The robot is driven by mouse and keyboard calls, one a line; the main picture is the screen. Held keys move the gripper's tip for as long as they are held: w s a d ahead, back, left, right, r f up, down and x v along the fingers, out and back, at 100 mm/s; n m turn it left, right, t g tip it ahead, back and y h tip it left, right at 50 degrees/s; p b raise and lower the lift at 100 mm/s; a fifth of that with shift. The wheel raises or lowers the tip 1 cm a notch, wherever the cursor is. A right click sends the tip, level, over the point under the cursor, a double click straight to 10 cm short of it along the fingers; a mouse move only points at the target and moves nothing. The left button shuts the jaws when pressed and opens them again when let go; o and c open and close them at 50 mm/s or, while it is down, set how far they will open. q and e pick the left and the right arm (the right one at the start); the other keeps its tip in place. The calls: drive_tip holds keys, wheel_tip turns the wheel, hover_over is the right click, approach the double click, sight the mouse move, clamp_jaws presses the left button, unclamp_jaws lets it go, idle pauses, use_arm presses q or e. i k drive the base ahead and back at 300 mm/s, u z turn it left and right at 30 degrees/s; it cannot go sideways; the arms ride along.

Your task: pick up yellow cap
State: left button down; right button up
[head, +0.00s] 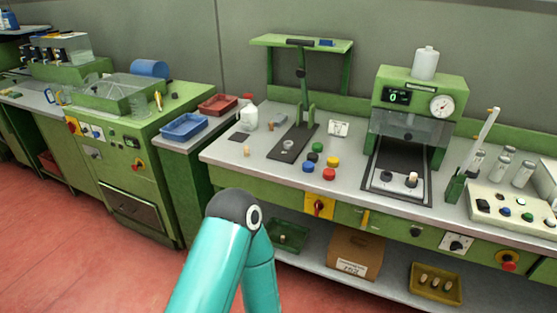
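The yellow cap (333,161) lies on the grey worktop (230,157) in the head view, in a small group of caps. The red cap (329,173) is just in front of it. Nothing covers the yellow cap. Neither of my grippers is in view. A teal link and dark joint of one of my arms show at the bottom centre, in front of the bench and well short of the caps.
Left of the caps is a stand on a dark plate (293,143), with a white jug (249,117) beyond. To the right is a green press (412,115) with a gauge. A small white card (339,128) stands behind the caps. Bare worktop lies in front of them.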

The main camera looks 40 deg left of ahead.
sight(332, 162)
drive_tip(key=u, duration=0.85)
drive_tip(key=i, duration=0.95)
drive_tip(key=z, duration=0.05)
drive_tip(key=k, duration=0.7)
drive_tip(key=u, duration=0.25)
drive_tip(key=i, duration=0.9)
drive_tip(key=z, duration=0.1)
